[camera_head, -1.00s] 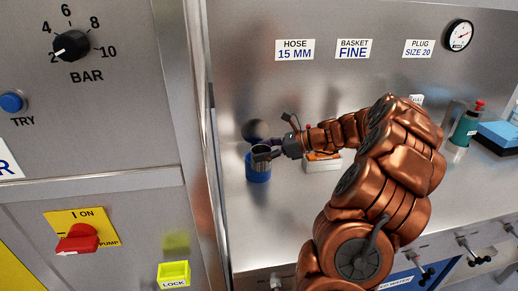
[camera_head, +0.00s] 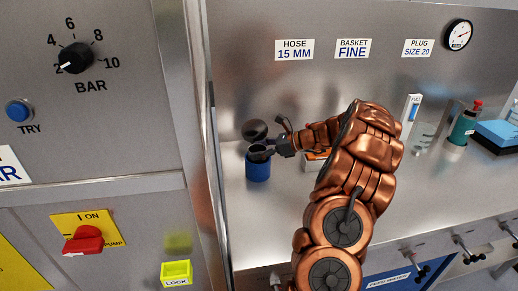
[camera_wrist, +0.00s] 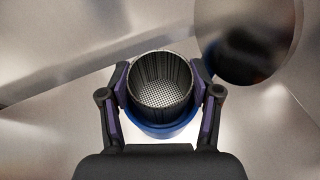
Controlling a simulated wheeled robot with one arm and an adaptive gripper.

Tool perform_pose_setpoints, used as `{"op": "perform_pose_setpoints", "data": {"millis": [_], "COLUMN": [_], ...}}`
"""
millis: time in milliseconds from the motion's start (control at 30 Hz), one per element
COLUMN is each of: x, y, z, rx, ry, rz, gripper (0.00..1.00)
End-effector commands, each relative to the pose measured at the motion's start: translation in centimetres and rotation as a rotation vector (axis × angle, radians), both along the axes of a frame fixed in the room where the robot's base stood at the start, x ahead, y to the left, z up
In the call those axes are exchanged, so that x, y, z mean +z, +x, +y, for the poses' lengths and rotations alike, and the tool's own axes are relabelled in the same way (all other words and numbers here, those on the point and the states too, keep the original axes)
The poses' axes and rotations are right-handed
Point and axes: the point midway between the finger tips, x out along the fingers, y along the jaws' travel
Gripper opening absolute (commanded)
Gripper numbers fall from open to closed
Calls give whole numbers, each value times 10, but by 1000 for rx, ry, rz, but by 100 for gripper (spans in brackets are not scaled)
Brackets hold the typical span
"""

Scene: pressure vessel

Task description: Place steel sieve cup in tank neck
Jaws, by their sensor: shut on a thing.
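The steel sieve cup (camera_wrist: 160,85) is a dark round cup with a perforated bottom; in the wrist view I look down into it. My gripper (camera_wrist: 160,92) is shut on it, one finger on each side. The blue tank (camera_wrist: 160,131) shows as a blue rim below and around the cup's near side. In the head view the tank (camera_head: 258,169) stands on the bench, with my gripper (camera_head: 268,150) at its top. The cup is at or just over the neck; I cannot tell how deep it sits. The cup hides the neck opening.
A dark round disc (camera_wrist: 245,38) is beside the cup at upper right; it also shows behind the tank (camera_head: 255,130). A green bottle (camera_head: 463,128) and blue block (camera_head: 497,134) stand far right. A steel panel edge (camera_head: 207,150) is left.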

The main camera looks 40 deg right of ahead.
Motion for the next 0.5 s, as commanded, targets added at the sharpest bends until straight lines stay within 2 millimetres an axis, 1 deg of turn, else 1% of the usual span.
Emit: {"op": "perform_pose_setpoints", "data": {"millis": [400, 433, 500], "x": [-5, -5, -5], "y": [0, 0, 0], "z": [0, 0, 0], "rx": [0, 0, 0], "ry": [-1, -2, -2], "rz": [-1, -1, -1], "gripper": [27, 65, 72]}}
